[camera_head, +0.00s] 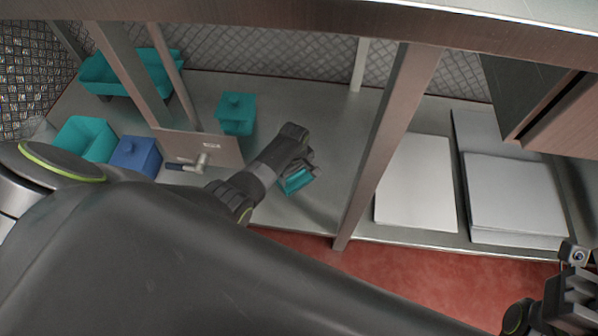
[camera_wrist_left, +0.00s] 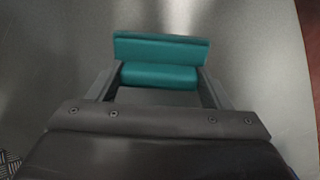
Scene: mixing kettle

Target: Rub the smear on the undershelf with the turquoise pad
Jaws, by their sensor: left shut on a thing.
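My left gripper (camera_head: 300,172) reaches onto the undershelf (camera_head: 335,125) and is shut on the turquoise pad (camera_head: 297,181). In the left wrist view the pad (camera_wrist_left: 160,55) sits crosswise between the two fingers, with the grey shelf surface (camera_wrist_left: 50,60) beyond it. I cannot tell whether the pad touches the shelf. I cannot make out a clear smear; the arm and pad cover part of the surface. My right gripper (camera_head: 577,275) is at the lower right edge, partly cut off, away from the shelf; its jaw state does not show clearly.
A turquoise lidded box (camera_head: 236,113), a blue box (camera_head: 136,155), a turquoise bin (camera_head: 86,138) and a long turquoise tray (camera_head: 130,75) stand at left. A panel with a tap (camera_head: 200,148) is near the arm. A post (camera_head: 388,140) separates white boards (camera_head: 417,185) at right.

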